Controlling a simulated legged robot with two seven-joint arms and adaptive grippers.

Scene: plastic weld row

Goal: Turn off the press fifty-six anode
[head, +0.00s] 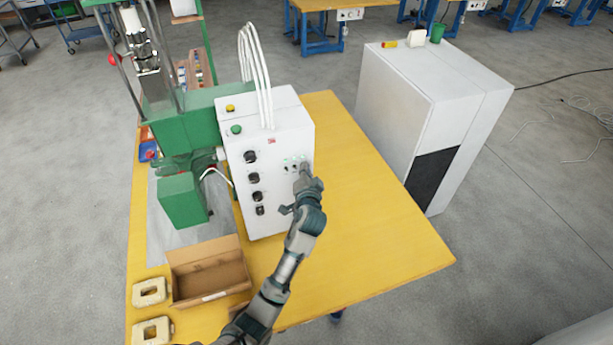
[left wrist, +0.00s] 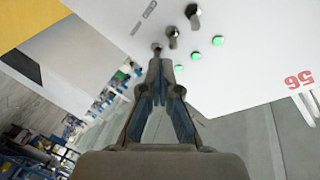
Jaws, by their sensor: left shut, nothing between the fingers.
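The white press control box (head: 270,200) stands on the yellow table. Its panel (left wrist: 255,30) fills the upper part of the left wrist view and bears a red "56" (left wrist: 299,80). Three small metal toggle switches stand in a row: one (left wrist: 193,14), a middle one (left wrist: 172,34) and one (left wrist: 157,47) nearest my fingertips. Green lamps (left wrist: 218,41) are lit beside them. My left gripper (head: 305,172) is shut and empty, its tips (left wrist: 160,66) close to the nearest switch. I cannot tell whether they touch. The gripper hides part of the switch row in the head view.
The green press (head: 185,200) stands left of the box. An open cardboard box (head: 208,272) and two cream parts (head: 150,291) lie at the table's near left. The table's right side (head: 390,240) is clear. A white cabinet (head: 395,110) stands behind right.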

